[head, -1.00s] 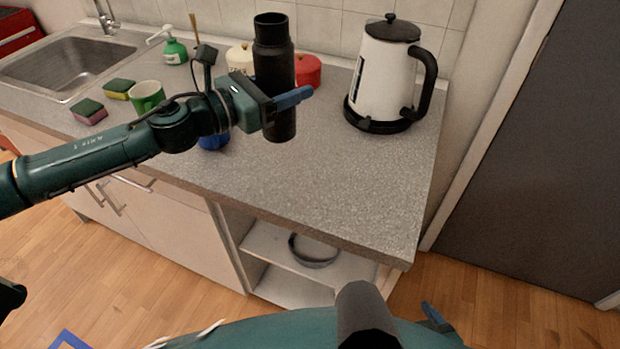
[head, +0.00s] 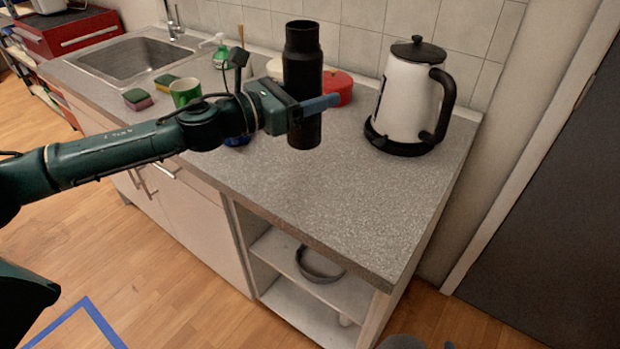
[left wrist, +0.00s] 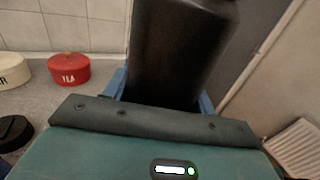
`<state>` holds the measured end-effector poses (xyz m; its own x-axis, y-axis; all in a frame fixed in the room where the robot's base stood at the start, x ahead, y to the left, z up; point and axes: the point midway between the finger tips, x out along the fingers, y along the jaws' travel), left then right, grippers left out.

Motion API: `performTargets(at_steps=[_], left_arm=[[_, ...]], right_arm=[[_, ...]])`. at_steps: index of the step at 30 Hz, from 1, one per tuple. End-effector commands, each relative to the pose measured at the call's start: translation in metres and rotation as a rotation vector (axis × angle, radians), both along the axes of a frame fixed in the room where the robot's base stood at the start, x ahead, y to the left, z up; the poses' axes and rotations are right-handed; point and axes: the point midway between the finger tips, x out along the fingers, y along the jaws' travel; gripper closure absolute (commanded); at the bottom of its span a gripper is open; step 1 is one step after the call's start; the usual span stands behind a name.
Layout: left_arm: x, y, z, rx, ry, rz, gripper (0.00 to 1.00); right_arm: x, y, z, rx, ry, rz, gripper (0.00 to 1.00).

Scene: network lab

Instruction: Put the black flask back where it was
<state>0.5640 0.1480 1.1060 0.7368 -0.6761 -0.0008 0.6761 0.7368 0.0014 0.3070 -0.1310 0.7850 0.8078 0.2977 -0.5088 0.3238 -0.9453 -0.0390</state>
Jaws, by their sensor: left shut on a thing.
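The black flask (head: 303,75) is upright in my left gripper (head: 312,106), in front of the red canister in the head view. The blue fingers are shut around its lower part. In the left wrist view the flask (left wrist: 180,50) fills the upper middle, between the blue fingers (left wrist: 160,95). It appears held over the grey counter (head: 330,190); whether its base touches the counter is hard to tell. My right gripper cannot be made out in the head view.
A white kettle (head: 408,95) stands right of the flask. A red canister (head: 338,86), a green mug (head: 185,92) and sponges (head: 137,98) are on the counter, with the sink (head: 135,58) at far left. The front right of the counter is clear.

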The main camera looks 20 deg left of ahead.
Motion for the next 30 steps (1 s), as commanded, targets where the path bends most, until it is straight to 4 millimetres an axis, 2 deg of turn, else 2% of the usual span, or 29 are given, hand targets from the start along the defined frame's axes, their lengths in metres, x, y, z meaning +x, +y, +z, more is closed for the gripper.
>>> performTargets(at_steps=[6,14,19,23,30], left_arm=[[0.0,0.0,-0.04,-0.004,0.005,0.001,0.86],[0.0,0.0,-0.064,-0.002,0.001,0.001,0.86],[0.0,0.0,-0.09,-0.003,0.003,0.0,0.86],[0.0,0.0,-0.098,-0.002,-0.001,0.0,0.86],[0.0,0.0,-0.097,-0.001,-0.003,0.0,0.86]], right_arm=[[0.002,0.003,-0.01,0.031,-0.007,-0.005,0.17],[0.001,0.006,-0.015,0.058,-0.003,-0.019,0.17],[0.003,0.004,-0.02,0.073,-0.005,-0.028,0.17],[0.004,0.003,-0.019,0.078,-0.01,-0.031,0.17],[0.004,0.003,-0.016,0.079,-0.013,-0.031,0.17]])
